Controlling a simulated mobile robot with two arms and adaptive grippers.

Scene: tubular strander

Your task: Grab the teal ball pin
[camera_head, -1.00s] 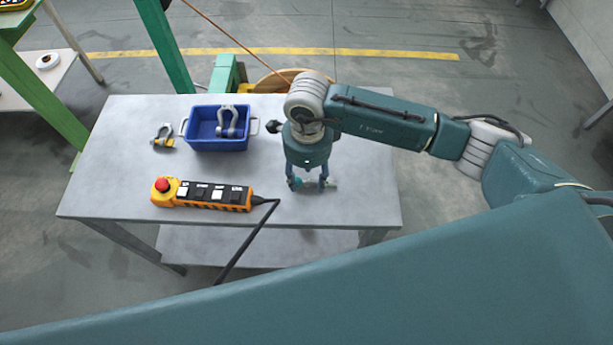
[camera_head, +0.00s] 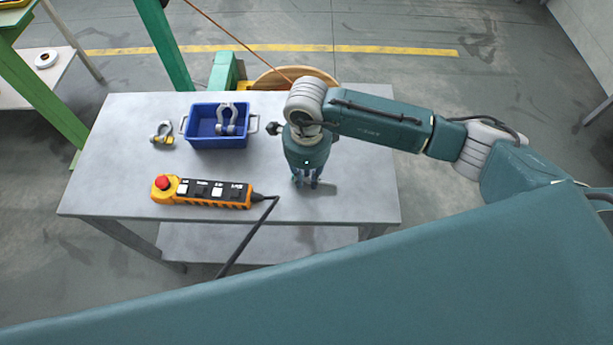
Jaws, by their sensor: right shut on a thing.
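My right gripper (camera_head: 306,183) points down at the grey table (camera_head: 355,150), close to its surface. Its fingers are close together and shut on the teal ball pin. The pin is almost wholly hidden by the fingers, so its tilt, and whether it touches the table, cannot be told. My left gripper is not in view.
A yellow control pendant (camera_head: 215,192) with a red button and black cable (camera_head: 250,233) lies left of the gripper. A blue bin (camera_head: 205,138) holds a grey shackle (camera_head: 227,118). Another shackle (camera_head: 161,134) lies left of the bin. The table's right side is clear.

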